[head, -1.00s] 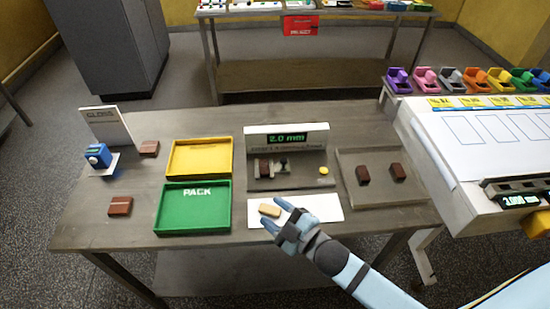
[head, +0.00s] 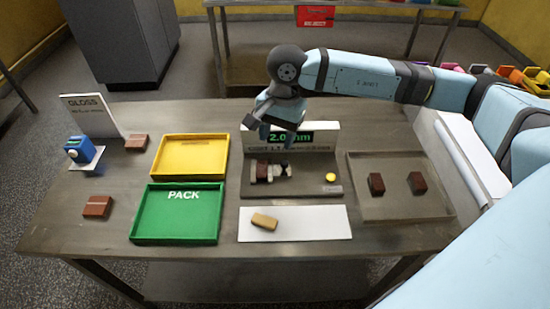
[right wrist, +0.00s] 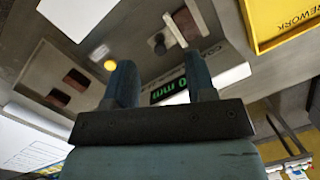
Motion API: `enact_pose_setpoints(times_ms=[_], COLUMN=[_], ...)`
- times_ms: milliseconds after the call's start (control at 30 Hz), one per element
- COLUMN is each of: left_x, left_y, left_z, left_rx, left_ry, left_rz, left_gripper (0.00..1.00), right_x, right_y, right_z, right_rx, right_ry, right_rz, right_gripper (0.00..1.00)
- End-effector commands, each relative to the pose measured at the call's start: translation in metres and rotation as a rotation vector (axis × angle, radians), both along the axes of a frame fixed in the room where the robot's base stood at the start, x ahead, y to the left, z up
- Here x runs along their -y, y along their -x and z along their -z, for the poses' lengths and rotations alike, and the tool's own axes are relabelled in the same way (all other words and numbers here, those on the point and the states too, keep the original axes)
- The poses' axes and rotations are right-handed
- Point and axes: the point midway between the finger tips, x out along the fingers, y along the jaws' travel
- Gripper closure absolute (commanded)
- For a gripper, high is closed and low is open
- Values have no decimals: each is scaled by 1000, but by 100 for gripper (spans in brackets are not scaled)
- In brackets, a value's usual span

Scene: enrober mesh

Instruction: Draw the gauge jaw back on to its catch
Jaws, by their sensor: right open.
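The thickness gauge (head: 300,190) stands mid-table, a grey base with an upright back plate and a green-lit display (head: 293,138) that reads 2.0 mm where visible. On its left are a brown block and the small dark-and-pale gauge jaw (head: 278,171); a yellow button (head: 330,177) is at the right. The catch cannot be made out. My right gripper (head: 268,128) is above the gauge's back left, in front of part of the display, apart from the jaw. In the right wrist view its two fingers (right wrist: 160,85) are spread and empty. My left gripper is out of view.
A tan bar (head: 264,221) lies on a white mat (head: 320,223) in front of the gauge. A green PACK tray (head: 176,232) and yellow tray (head: 190,176) are left. A shallow grey tray (head: 395,208) with two brown pieces is right. A blue gloss meter (head: 80,149) stands far left.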

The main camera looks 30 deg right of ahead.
Motion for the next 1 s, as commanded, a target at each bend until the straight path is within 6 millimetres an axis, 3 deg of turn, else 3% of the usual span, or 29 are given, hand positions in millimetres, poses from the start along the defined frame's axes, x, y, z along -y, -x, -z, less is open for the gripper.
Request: enact_pose_setpoints(times_ms=[100,267,800,1000], left_x=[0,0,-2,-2], left_y=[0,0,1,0], left_z=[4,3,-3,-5], left_rx=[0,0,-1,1], left_ry=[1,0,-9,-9], left_rz=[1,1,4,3], left_gripper=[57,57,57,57], right_x=[30,39,37,37], right_y=[-10,-12,-11,-11], right_z=[-9,-6,96,119], right_rx=[49,59,56,58], right_ry=[125,166,160,159], right_rz=[-28,-36,-35,-35], right_gripper=[49,49,49,49])
